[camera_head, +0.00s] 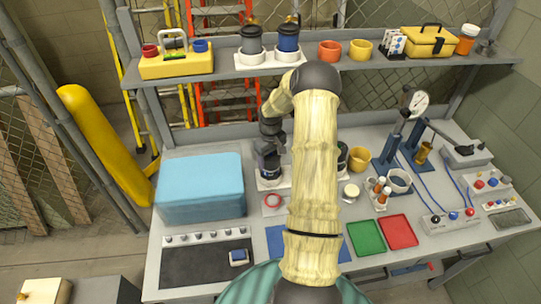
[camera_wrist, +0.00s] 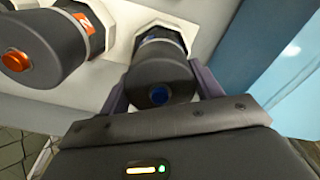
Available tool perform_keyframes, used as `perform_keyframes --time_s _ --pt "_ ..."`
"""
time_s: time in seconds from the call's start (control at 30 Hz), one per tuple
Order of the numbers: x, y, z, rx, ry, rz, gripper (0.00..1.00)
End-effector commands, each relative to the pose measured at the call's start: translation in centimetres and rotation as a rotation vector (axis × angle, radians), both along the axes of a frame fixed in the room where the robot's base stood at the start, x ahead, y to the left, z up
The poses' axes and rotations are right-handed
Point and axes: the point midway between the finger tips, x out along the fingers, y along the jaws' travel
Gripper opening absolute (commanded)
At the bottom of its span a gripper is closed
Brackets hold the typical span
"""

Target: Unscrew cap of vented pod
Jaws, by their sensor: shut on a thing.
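My gripper (camera_head: 268,152) reaches down to the bench behind the middle of my arm. In the wrist view its two fingers (camera_wrist: 160,84) are closed on either side of the dark cap (camera_wrist: 160,72) of a pod, which has a blue centre. That pod (camera_head: 269,179) stands in a white holder on the bench, partly covered by the gripper. In the wrist view a second dark pod (camera_wrist: 38,55) with an orange centre is beside it, apart from the fingers. I cannot tell from any marking which pod is vented.
A blue box (camera_head: 200,188) stands left of the held pod. The shelf above carries two more pods (camera_head: 288,38) and a yellow toolbox (camera_head: 430,42). Right of my arm are a yellow cup (camera_head: 359,158), a green tray (camera_head: 366,237) and a red tray (camera_head: 399,231).

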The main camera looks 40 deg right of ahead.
Motion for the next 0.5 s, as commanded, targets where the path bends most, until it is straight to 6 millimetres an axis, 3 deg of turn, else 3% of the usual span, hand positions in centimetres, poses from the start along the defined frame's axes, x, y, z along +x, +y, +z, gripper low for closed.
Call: perform_keyframes --time_s 0.5 --pt "0.02 0.03 0.21 0.001 -0.001 0.435 0.44"
